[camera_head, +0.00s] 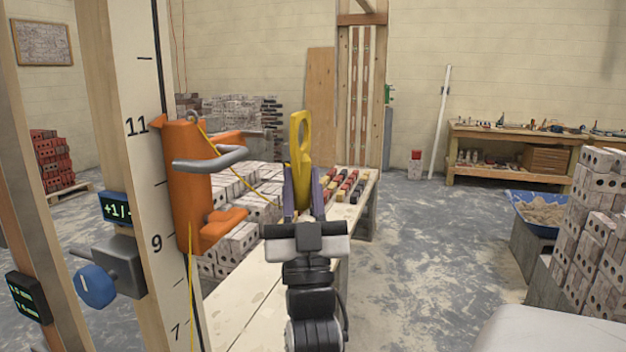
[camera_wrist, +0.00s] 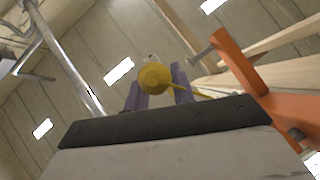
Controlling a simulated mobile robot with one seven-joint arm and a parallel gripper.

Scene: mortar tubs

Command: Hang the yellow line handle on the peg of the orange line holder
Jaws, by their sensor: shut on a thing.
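The yellow line handle (camera_head: 300,140) stands upright in my gripper (camera_head: 304,192), with its looped end at the top. My gripper is shut on its lower part. In the wrist view the handle (camera_wrist: 155,78) shows end-on between the purple fingers (camera_wrist: 160,92). The orange line holder (camera_head: 186,190) is fixed to the marked wooden post, left of my gripper. Its grey peg (camera_head: 212,160) sticks out to the right, and a gap separates it from the handle. A yellow line runs from the holder's top to the handle.
The wooden post (camera_head: 150,200) carries a blue-knobbed clamp (camera_head: 98,285) below the holder. A plank bench (camera_head: 250,300) runs beneath my arm. Bricks are stacked behind the holder. Brick stacks (camera_head: 590,230) and a blue mortar tub (camera_head: 540,212) stand at the right.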

